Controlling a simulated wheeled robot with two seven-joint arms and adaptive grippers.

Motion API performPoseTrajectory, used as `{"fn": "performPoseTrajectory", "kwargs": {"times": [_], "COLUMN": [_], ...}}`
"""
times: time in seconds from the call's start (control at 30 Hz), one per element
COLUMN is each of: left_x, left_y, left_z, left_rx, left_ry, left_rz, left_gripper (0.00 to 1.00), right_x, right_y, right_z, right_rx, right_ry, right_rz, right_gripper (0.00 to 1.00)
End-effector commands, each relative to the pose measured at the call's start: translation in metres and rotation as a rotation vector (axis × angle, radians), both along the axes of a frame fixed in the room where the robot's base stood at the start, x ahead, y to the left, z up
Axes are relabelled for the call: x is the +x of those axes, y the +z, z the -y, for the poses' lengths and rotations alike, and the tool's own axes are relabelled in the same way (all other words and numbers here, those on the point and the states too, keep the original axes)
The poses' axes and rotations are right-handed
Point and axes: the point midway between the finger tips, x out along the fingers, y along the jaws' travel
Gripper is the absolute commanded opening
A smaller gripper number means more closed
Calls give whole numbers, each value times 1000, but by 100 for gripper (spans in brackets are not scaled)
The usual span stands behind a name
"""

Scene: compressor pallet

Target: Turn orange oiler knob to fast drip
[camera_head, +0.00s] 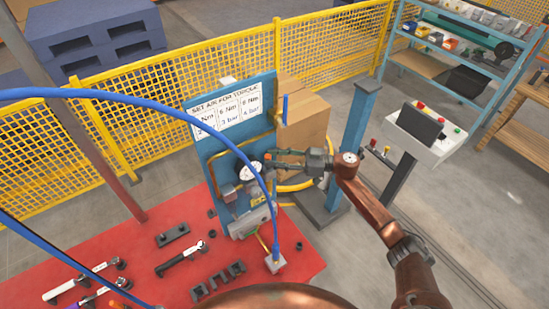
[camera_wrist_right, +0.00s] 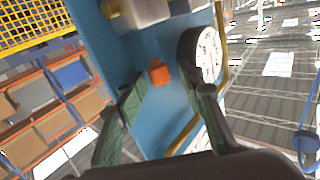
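The orange oiler knob (camera_wrist_right: 159,72) is a small block in front of the blue panel (camera_wrist_right: 135,50) in the right wrist view. My right gripper (camera_wrist_right: 163,88) is open, with one finger on each side of the knob in the picture. A visible gap lies between each finger and the knob, so I see no contact. In the head view my right gripper (camera_head: 280,160) reaches in from the right to the front of the panel (camera_head: 262,95), close to the gauge (camera_head: 250,173). The gauge (camera_wrist_right: 203,55) appears beside the right finger in the wrist view. My left gripper is out of view.
A red table (camera_head: 120,255) carries wrenches (camera_head: 182,260) and dark sockets. A blue hose (camera_head: 200,108) arcs across the panel front to a small fitting box (camera_head: 275,263). A blue post (camera_head: 357,130) and cardboard boxes (camera_head: 305,125) stand behind the gripper.

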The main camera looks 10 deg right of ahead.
Motion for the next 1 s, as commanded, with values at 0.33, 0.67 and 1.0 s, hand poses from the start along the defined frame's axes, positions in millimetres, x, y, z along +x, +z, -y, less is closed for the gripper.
{"fn": "performPoseTrajectory", "kwargs": {"times": [0.33,0.67,1.0], "left_x": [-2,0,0], "left_y": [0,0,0], "left_z": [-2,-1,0], "left_rx": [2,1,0], "left_ry": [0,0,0], "left_rz": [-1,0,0], "left_gripper": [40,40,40], "right_x": [-2,-18,-27], "right_y": [-1,-1,0], "right_z": [8,53,76], "right_rx": [-2,-3,0], "right_ry": [-2,-3,-1], "right_rz": [-1,-2,0], "right_gripper": [36,36,36]}}
